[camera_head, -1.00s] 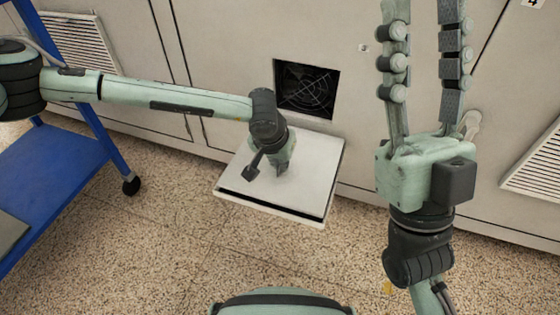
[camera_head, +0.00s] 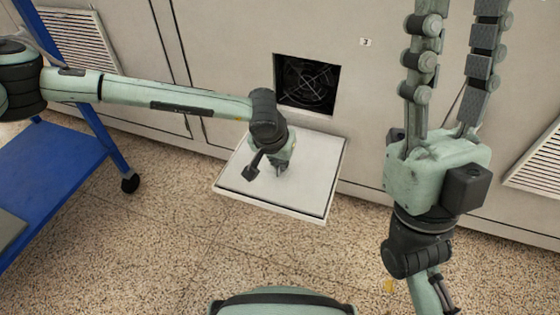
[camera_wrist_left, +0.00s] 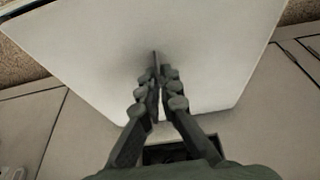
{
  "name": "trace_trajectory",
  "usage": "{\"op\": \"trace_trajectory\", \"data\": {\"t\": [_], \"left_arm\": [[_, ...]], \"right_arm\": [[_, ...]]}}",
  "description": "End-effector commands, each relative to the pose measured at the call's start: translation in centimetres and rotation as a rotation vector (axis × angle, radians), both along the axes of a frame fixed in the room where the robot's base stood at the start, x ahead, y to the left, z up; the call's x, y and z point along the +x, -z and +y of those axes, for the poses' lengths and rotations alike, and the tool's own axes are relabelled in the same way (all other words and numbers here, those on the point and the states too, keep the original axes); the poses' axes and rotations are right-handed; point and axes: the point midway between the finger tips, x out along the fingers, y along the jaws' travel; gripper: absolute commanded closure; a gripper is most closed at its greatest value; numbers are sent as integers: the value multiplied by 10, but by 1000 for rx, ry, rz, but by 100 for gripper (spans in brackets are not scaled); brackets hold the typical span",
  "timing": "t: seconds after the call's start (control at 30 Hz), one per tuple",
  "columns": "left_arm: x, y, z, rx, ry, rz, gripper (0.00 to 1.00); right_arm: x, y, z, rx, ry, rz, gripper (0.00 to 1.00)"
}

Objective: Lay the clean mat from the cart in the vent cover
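The vent cover (camera_head: 217,190) lies flat on the floor below the square fan opening, a white shallow tray with a raised rim. The clean mat (camera_head: 310,165), a pale sheet, lies inside that rim, with a thin dark line along its right edge. My left gripper (camera_head: 281,170) points down at the middle of the mat. In the left wrist view its fingers (camera_wrist_left: 156,70) come together at the pale surface (camera_wrist_left: 215,60), apparently pinching it; the contact is partly hidden by the fingers. My right gripper (camera_head: 450,60) is raised, empty, fingers apart, tips out of frame.
The cabinet wall has an open vent with a fan (camera_head: 306,84) behind the cover, and louvred panels at both sides. The blue cart (camera_head: 45,185) stands at the left, with a grey item (camera_head: 10,229) on its shelf.

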Motion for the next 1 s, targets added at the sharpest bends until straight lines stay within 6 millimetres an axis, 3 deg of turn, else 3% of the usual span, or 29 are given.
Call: {"op": "trace_trajectory", "data": {"t": [0.87,1.0], "left_arm": [[0,11,0,0,0,0,100],[0,11,0,0,0,0,81]], "right_arm": [[0,12,0,0,0,1,60],[0,12,0,0,0,1,60]]}}
